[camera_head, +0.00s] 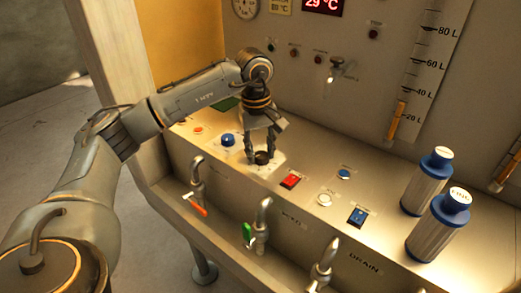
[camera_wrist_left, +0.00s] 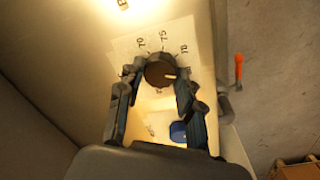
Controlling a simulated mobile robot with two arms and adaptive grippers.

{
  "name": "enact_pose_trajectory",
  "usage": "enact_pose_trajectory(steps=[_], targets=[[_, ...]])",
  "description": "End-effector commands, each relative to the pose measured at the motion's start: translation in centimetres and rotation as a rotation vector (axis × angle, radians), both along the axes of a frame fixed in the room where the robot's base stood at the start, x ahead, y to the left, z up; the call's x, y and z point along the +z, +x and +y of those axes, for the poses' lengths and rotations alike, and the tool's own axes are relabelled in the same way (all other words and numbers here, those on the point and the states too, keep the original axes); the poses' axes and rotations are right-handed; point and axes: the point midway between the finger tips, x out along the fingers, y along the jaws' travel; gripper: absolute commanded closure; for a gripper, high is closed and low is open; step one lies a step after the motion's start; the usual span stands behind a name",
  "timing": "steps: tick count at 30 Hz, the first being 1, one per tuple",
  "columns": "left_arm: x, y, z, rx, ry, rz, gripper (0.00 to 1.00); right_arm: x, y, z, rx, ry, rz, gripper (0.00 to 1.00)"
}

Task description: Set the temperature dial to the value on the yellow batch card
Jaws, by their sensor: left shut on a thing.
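The dark round temperature dial (camera_head: 263,158) sits on a pale scale plate on the sloping panel. In the left wrist view the dial (camera_wrist_left: 157,66) has a light pointer mark toward the picture's right; numbers such as 70 and 75 are printed around it, some too blurred to read. My left gripper (camera_head: 261,153) reaches down from above and is shut on the dial, one finger on each side. The yellow batch card (camera_head: 281,6) is on the back wall at the top edge, partly cut off; it seems to read 80 °C. My right gripper is not in view.
A red display (camera_head: 322,5) reads 29 °C. Near the dial are a blue button (camera_head: 228,140), a red switch (camera_head: 291,181) and a blue switch (camera_head: 357,215). Taps (camera_head: 197,172) line the front. Two blue-capped bottles (camera_head: 437,228) stand at the right.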

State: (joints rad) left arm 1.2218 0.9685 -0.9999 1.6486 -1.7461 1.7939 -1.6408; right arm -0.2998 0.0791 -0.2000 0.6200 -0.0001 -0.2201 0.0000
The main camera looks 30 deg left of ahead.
Motion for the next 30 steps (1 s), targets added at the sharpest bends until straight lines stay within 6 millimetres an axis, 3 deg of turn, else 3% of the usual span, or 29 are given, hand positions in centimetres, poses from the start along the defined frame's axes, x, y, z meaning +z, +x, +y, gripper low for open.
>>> enact_pose_trajectory(steps=[5,6,9,20,23,30], targets=[[0.1,0.0,0.0,0.002,-0.001,-0.002,0.96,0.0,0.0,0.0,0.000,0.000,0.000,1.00],[0.1,0.0,0.0,0.002,-0.001,-0.002,0.58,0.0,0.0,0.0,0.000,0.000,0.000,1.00],[0.1,0.0,0.0,0.002,-0.001,-0.002,0.41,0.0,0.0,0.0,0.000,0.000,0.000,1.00],[0.4,0.0,0.0,0.002,0.000,-0.001,0.41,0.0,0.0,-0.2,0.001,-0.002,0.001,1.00],[1.5,0.0,0.0,0.002,-0.001,-0.004,0.41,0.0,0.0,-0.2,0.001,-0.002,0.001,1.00],[6.7,-0.2,0.2,0.002,-0.001,-0.007,0.41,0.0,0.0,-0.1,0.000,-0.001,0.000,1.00]])
